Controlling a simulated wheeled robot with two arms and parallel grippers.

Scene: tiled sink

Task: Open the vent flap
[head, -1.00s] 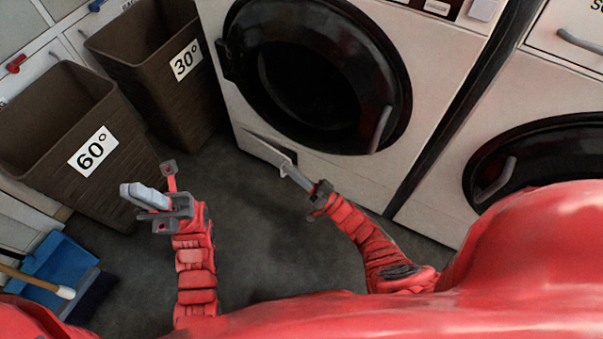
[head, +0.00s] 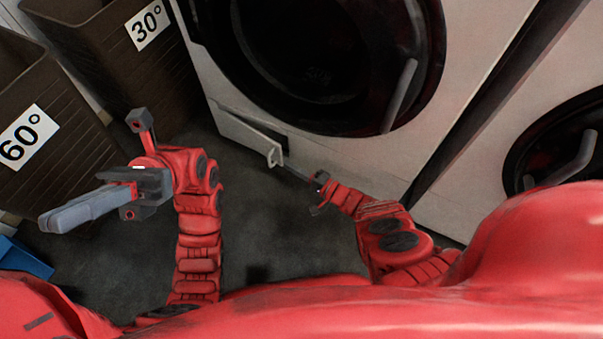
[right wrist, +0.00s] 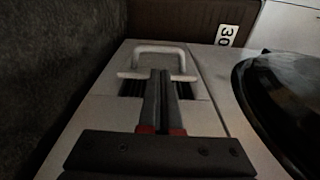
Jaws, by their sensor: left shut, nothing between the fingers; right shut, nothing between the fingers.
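The vent flap (head: 245,133) is a small white panel low on the left of the near washing machine's front. It stands partly out from the front, with a dark gap beside it. Its white loop handle (head: 273,157) also shows in the right wrist view (right wrist: 158,50). My right gripper (head: 287,169) is shut and empty, its fingertips close to the handle. In the right wrist view the fingers (right wrist: 160,76) overlap the handle's near side; I cannot tell whether they touch it. My left gripper (head: 48,220) is shut and empty, held out at the left, away from the flap.
The washing machine's dark round door (head: 320,60) is just above the flap. Two brown baskets, marked 30° (head: 165,75) and 60° (head: 60,130), stand at the left. A second machine (head: 470,150) stands at the right. Dark floor (head: 285,235) is clear between my arms.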

